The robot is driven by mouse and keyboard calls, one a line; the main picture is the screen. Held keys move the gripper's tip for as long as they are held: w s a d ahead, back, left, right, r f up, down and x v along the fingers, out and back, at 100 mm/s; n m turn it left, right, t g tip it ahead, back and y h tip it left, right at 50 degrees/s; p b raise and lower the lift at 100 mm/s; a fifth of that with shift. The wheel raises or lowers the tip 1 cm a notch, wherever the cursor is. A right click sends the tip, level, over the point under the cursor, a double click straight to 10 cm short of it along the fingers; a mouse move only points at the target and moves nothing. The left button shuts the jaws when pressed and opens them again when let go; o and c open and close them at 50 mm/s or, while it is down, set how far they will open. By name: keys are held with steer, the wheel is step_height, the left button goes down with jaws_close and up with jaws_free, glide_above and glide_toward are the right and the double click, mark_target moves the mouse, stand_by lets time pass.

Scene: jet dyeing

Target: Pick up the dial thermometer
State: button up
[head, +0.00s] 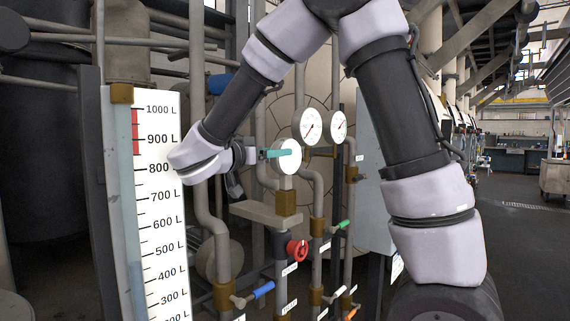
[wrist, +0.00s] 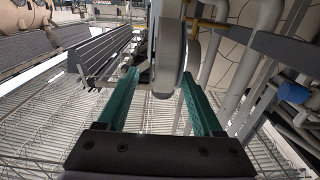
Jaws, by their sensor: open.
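The dial thermometer (head: 290,158) has a round white face and stands upright on a pipe above a brass fitting in the head view. My gripper (head: 268,154) reaches it from the left, with its teal fingers level with the dial and overlapping its left edge. In the wrist view the fingers of my gripper (wrist: 160,78) are apart, and the grey round dial body (wrist: 170,50) shows edge-on between and beyond their tips. Whether the fingers touch it I cannot tell. The dial's markings are too small to read.
Two white gauges (head: 308,126) stand behind and to the right. A grey shelf (head: 262,214) lies below my gripper. Pipes with a red valve wheel (head: 298,250) and a blue handle (head: 263,290) are lower down. A tall litre scale (head: 160,210) stands at the left.

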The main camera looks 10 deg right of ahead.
steer(key=shift+w+x, duration=0.25)
steer(key=shift+x, duration=2.45)
steer(key=shift+a+f, duration=0.1)
steer(key=shift+a, duration=0.1)
jaws_close()
